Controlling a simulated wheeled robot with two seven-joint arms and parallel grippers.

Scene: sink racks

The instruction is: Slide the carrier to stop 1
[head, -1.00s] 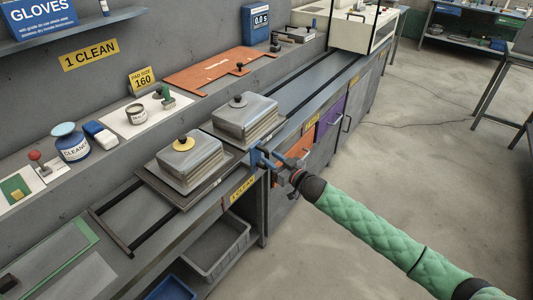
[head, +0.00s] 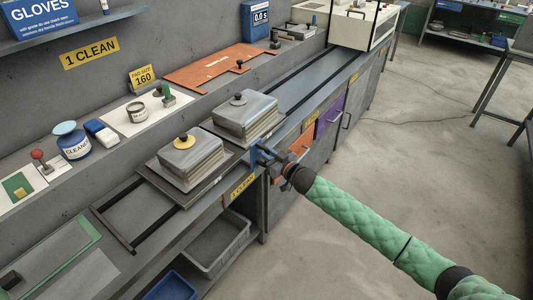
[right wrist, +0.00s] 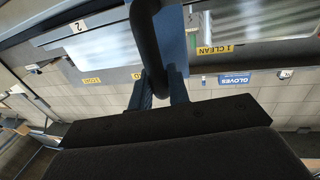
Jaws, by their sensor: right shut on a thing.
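The carrier (head: 144,173) is a dark flat tray on two rails along the grey bench. My right gripper (head: 260,155) is at the carrier's front right side. In the right wrist view its blue fingers (right wrist: 163,88) are shut on a dark bar-like handle (right wrist: 146,40). In the head view the grip itself is mostly hidden. My left gripper is not in view.
The rails (head: 120,234) run on past the carrier at lower left, and the far rail stretch (head: 310,80) is clear. An orange mat (head: 210,70), a cleaner jar (head: 73,146) and small items line the back ledge. A grey bin (head: 218,245) sits below.

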